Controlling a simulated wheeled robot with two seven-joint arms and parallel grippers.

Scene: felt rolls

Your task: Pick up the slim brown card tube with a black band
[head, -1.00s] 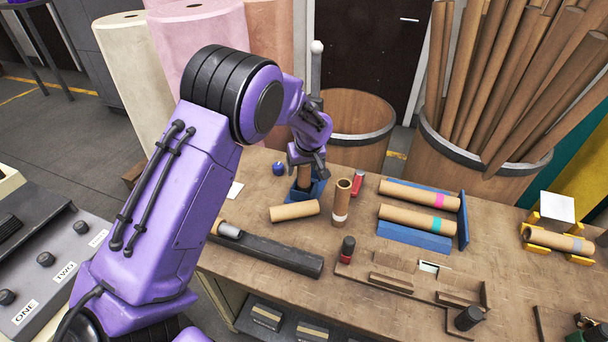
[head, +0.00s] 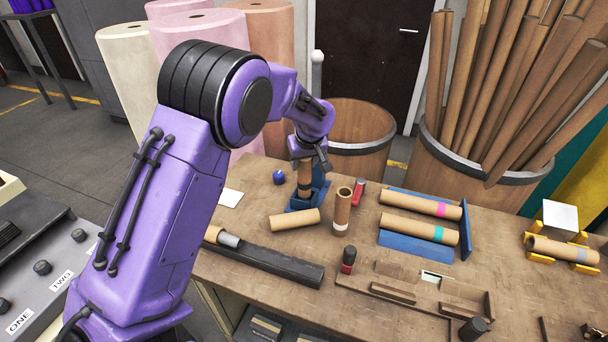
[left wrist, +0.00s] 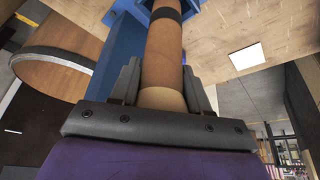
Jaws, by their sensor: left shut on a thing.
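The slim brown card tube with a black band (head: 304,180) stands upright at the blue holder (head: 318,193) on the bench. In the left wrist view the tube (left wrist: 163,58) runs between the fingers, and its black band shows near the top, close to the blue holder (left wrist: 122,45). My left gripper (head: 307,158) is shut on the upper part of the tube, from above. The left wrist view shows both fingers of the gripper (left wrist: 162,90) against its sides. Whether the tube's lower end is clear of the holder cannot be told. My right gripper is not in view.
Close by are a lying brown tube (head: 295,220), an upright white-banded tube (head: 342,212), a blue ball (head: 279,177) and a red-and-black bottle (head: 348,255). Tubes with pink and teal bands lie on a blue rack (head: 415,243) to the right. A long dark trough (head: 270,265) lies in front.

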